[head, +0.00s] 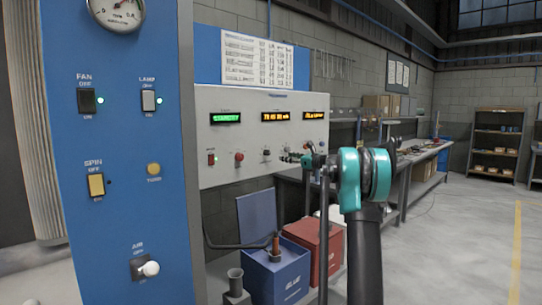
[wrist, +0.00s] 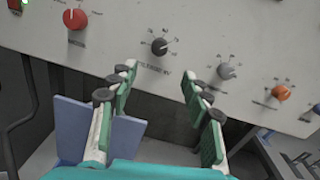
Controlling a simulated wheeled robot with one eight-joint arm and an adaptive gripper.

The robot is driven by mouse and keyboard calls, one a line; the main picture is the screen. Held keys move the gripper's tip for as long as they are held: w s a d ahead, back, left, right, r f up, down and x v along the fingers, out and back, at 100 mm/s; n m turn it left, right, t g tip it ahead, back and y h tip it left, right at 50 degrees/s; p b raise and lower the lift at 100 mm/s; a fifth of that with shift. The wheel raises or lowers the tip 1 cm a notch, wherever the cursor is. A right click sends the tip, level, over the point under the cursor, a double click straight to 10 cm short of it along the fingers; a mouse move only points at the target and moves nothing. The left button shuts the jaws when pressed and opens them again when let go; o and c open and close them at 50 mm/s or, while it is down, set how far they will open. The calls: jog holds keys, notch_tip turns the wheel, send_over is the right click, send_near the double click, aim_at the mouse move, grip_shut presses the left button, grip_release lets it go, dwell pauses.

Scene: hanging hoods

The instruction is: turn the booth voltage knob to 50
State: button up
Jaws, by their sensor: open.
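A pale control panel (head: 225,175) carries a row of knobs. In the wrist view a black knob (wrist: 159,46), with a scale around it and a blurred label ending in what looks like "KV", sits on the panel (wrist: 195,30); its pointer is toward the right, but the numbers are too small to read. It shows small in the head view (head: 266,155). My gripper (wrist: 158,77) is open and empty, its fingers below the black knob in the picture, apart from it, with the knob between their lines. In the head view my gripper (head: 308,160) is at the panel's right part.
A red knob (wrist: 75,18) is left of the black one; a grey knob (wrist: 226,71) and an orange knob (wrist: 281,92) are right. Blue (head: 280,275) and red (head: 318,240) boxes stand below the panel. A blue switch cabinet (head: 125,200) stands close on the left.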

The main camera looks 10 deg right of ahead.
aim_at(269, 153)
jog(key=x, duration=1.1)
jog(key=shift+w+a, duration=0.25)
jog(key=shift+a, duration=0.05)
jog(key=shift+c, duration=0.6)
grip_shut()
